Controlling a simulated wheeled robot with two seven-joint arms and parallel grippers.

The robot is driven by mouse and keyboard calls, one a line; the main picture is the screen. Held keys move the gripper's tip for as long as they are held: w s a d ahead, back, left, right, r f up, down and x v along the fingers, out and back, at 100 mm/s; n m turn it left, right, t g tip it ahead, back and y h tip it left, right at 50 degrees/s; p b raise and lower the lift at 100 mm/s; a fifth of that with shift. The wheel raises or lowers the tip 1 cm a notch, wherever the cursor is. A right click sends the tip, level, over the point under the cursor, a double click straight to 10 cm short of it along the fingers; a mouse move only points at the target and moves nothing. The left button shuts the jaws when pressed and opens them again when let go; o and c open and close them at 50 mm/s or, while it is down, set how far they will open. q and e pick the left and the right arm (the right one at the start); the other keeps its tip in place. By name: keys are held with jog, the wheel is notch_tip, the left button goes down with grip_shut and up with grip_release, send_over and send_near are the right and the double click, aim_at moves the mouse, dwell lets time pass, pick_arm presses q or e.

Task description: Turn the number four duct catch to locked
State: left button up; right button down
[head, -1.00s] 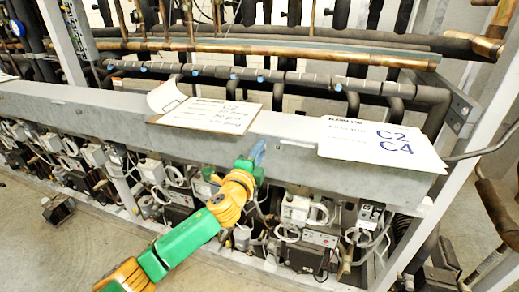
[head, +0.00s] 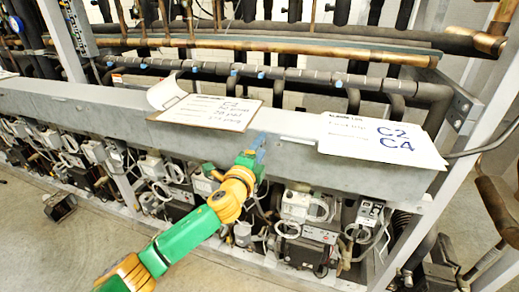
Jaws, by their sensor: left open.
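The long grey metal duct (head: 357,180) runs across the front of the rack. My left gripper (head: 259,143) is at the duct's front face and upper edge, between the two paper sheets. Its blue fingertips are small, and contact with the duct cannot be told. A small, thin mark or fitting (head: 297,141) shows on the duct just right of the fingertips. I cannot make out a number four catch or its setting; the gripper may hide it. My right gripper is not in view.
A clipboard (head: 208,112) with handwriting and a white sheet marked C2 C4 (head: 382,143) lie on the duct. Insulated and copper pipes run behind it. Valves, gauges and cables crowd below. Clear floor (head: 50,255) lies at the front left.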

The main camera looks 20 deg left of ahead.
pick_arm(q)
jog(key=s+b, duration=0.1)
jog(key=s, duration=0.6)
jog(key=shift+a, duration=0.1)
